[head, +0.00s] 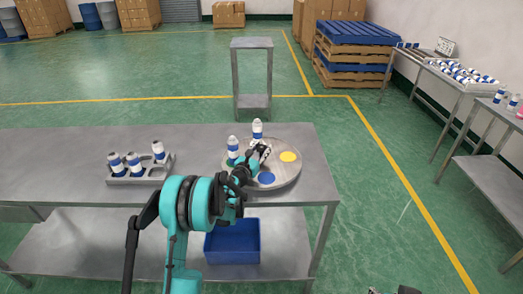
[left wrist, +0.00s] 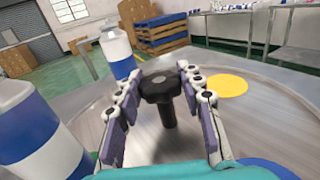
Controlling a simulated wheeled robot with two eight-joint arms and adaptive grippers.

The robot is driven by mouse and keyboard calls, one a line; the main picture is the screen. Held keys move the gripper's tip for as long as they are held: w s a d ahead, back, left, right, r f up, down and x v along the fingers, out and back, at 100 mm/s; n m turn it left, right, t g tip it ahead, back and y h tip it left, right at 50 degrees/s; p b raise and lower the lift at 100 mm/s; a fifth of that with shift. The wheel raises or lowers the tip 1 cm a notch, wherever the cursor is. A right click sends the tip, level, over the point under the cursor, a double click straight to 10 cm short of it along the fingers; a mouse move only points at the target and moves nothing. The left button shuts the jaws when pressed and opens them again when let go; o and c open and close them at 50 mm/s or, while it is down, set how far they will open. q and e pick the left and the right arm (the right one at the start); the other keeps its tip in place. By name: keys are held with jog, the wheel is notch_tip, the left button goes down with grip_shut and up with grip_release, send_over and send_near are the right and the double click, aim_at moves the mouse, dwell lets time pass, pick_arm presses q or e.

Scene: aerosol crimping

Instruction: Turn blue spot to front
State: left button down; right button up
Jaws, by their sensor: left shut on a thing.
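A round metal turntable (head: 290,176) lies on the near table. Its blue spot (head: 266,178) is on the near side, close to my left arm; a blue edge of it (left wrist: 268,168) shows at the bottom of the left wrist view. Its yellow spot (head: 288,156) is on the right side and also shows in the left wrist view (left wrist: 227,85). My left gripper (left wrist: 162,88) is shut on the black knob (left wrist: 160,86) at the middle, a finger on each side. A dark sliver at the bottom edge may be my right gripper (head: 397,291).
Two white-and-blue cans (head: 233,148) (head: 257,130) stand on the turntable's left and far sides. A grey holder (head: 140,178) with several cans is on the table's left. A blue bin (head: 232,243) sits on the shelf below. A small stand (head: 252,43) is behind.

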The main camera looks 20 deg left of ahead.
pick_arm(q)
jog(key=shift+m+h, duration=0.7)
jog(key=shift+h, duration=0.4)
jog(key=c, duration=0.9)
grip_release()
jog(key=v, duration=1.2)
jog(key=shift+r, duration=0.2)
